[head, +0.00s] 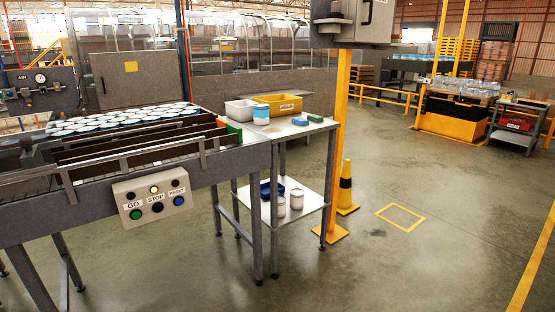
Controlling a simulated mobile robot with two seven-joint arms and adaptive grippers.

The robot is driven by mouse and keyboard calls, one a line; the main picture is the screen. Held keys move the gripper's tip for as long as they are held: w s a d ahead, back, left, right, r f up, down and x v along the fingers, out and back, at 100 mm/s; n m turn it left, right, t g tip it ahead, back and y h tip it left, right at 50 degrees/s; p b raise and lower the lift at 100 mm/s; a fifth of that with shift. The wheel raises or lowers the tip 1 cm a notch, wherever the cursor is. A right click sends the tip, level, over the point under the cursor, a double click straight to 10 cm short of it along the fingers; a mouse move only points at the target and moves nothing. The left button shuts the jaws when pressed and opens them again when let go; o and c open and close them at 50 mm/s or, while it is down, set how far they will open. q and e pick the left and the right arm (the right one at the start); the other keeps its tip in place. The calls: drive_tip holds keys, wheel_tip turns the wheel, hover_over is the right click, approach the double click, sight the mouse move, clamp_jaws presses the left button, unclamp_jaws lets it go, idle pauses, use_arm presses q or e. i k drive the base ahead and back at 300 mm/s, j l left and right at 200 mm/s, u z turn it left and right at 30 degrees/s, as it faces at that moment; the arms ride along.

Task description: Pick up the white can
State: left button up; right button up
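A can (261,114), white above and light blue below, stands upright on the left part of the side table's top (300,128). Two small white cans or jars stand on the table's lower shelf, one to the right (297,199) and one to the left (280,206). Many pale blue and white can tops (120,118) sit packed together on the conveyor. I cannot tell which of these is the white can of the task. Neither of my grippers shows in the head view.
A blue bin (270,188) is on the shelf. A yellow post (339,140) stands at the table's right. Floor in front is clear.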

sight(282, 200)
drive_tip(key=i+l+u, duration=0.1)
drive_tip(key=i+l, duration=0.6)
drive_tip(key=i, duration=0.15)
drive_tip(key=i+l+u, duration=0.15)
drive_tip(key=i+l, duration=0.2)
drive_tip(key=i+l+u, duration=0.1)
drive_tip(key=i+l, duration=0.35)
drive_tip(key=i+l+u, duration=0.1)
drive_tip(key=i+l, duration=0.65)
drive_tip(key=l, duration=0.15)
drive_tip(key=i+l+u, duration=0.15)
drive_tip(key=i+l, duration=0.2)
drive_tip(key=l, duration=0.15)
drive_tip(key=i+l+u, duration=0.1)
drive_tip(key=i+l, duration=0.25)
drive_tip(key=l, duration=0.15)
